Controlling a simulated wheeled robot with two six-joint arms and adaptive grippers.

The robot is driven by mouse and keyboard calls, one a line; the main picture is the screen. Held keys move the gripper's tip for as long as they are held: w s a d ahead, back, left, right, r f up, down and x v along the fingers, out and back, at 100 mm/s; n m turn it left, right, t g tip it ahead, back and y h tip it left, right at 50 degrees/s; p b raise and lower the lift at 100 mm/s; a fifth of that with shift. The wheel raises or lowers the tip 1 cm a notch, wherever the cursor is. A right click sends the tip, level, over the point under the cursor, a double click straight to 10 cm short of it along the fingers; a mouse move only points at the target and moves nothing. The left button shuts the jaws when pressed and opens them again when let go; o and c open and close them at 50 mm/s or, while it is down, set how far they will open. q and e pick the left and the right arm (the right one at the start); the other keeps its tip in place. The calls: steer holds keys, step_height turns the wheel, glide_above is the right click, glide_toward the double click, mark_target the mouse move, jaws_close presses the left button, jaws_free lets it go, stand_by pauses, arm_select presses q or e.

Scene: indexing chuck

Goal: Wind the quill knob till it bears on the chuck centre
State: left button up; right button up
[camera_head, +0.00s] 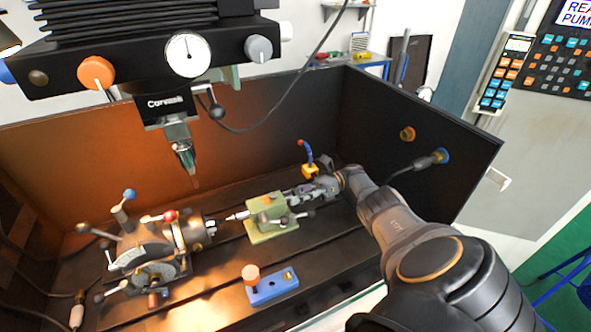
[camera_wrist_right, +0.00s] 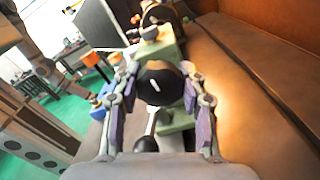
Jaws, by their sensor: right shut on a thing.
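The green tailstock (camera_head: 262,210) stands on the machine bed, with its pointed quill (camera_head: 238,216) aimed left at the chuck (camera_head: 197,233). A small gap seems to show between the quill tip and the chuck's centre; the exact contact is too small to tell. My right gripper (camera_head: 302,193) reaches in from the right at the tailstock's back end. In the right wrist view, the dark round quill knob (camera_wrist_right: 160,84) with a white mark sits between the purple-padded fingers of my right gripper (camera_wrist_right: 160,100), which is shut on it. My left gripper is out of view.
A blue block with an orange knob (camera_head: 270,288) lies on the bed in front. The spindle head (camera_head: 180,140) hangs above the bed. Dark enclosure walls (camera_head: 420,140) stand at the back and right. A blue-handled orange fitting (camera_head: 309,168) stands behind my right gripper.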

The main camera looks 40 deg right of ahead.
mark_target(296, 191)
steer(key=shift+f+m, duration=0.1)
steer(key=shift+m, duration=0.2)
steer(key=o, duration=1.2)
steer(key=shift+c, duration=0.2)
steer(key=shift+d+r, duration=0.15)
steer(key=shift+r, duration=0.45)
step_height(296, 191, up, 9)
steer(key=shift+f, duration=0.1)
steer(key=shift+a, duration=0.2)
